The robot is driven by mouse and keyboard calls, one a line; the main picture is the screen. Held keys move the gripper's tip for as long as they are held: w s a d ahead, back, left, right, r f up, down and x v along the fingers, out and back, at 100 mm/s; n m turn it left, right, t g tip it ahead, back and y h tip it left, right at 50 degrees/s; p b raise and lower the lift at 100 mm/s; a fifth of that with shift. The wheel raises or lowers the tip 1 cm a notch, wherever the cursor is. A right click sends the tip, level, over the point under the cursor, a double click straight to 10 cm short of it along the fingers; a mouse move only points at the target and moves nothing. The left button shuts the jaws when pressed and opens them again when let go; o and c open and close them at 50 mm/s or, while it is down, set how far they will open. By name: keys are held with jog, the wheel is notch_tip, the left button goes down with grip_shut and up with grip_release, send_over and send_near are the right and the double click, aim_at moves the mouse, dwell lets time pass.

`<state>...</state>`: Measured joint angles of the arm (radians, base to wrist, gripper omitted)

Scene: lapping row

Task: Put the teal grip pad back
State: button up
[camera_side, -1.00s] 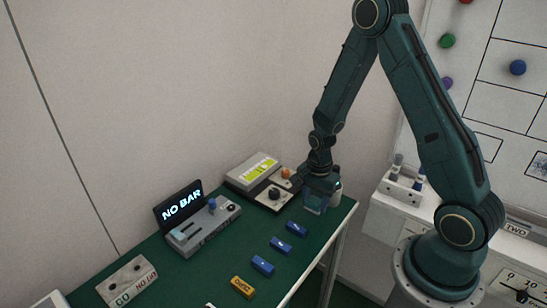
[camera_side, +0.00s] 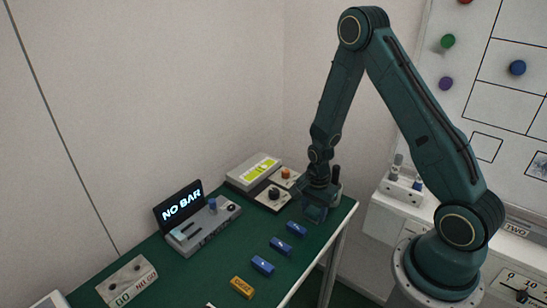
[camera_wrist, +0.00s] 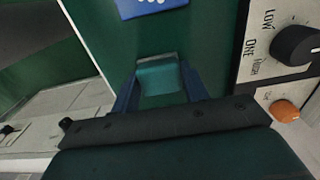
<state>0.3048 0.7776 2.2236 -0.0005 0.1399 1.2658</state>
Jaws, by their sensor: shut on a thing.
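My gripper (camera_side: 315,217) is low over the far right corner of the green table in the side view. In the wrist view its two blue fingers (camera_wrist: 158,88) are on either side of a teal block, the teal grip pad (camera_wrist: 159,78), and are shut on it. Green table top shows around the pad; I cannot tell whether the pad touches the table. In the side view the pad cannot be told apart from the gripper.
Blue blocks (camera_side: 281,246) and a yellow block (camera_side: 242,287) lie along the table's front edge. A dial box (camera_side: 272,196) stands close to the gripper. A "NO BAR" display (camera_side: 181,205) stands further left. A dark-topped grey item (camera_side: 337,188) stands just behind the gripper.

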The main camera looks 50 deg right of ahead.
aim_at(314, 210)
jog(key=o, duration=1)
jog(key=shift+c, duration=0.2)
jog(key=shift+r, duration=0.1)
notch_tip(314, 210, up, 12)
dwell(0.7)
